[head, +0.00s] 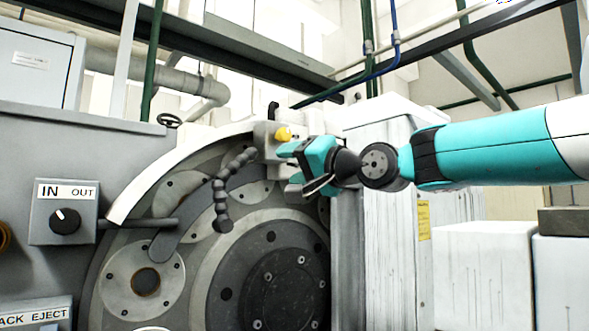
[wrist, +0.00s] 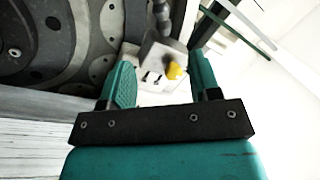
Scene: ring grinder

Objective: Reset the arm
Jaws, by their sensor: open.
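My arm reaches in from the right in the head view. My teal gripper (head: 287,165) is beside the upper right of the grinder's round face (head: 262,222). In the wrist view my gripper (wrist: 160,82) has its two teal fingers spread apart, with nothing held between them. Beyond the fingertips is a light grey block with a yellow knob (wrist: 174,70). The yellow knob (head: 283,134) also shows in the head view, just above and left of the fingers. I cannot tell whether a finger touches the block.
A segmented black hose (head: 222,190) hangs left of my gripper. An IN/OUT switch box (head: 65,212) is on the grey panel at left. White cabinets (head: 485,270) stand at lower right. Pipes and a dark beam (head: 245,45) cross overhead.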

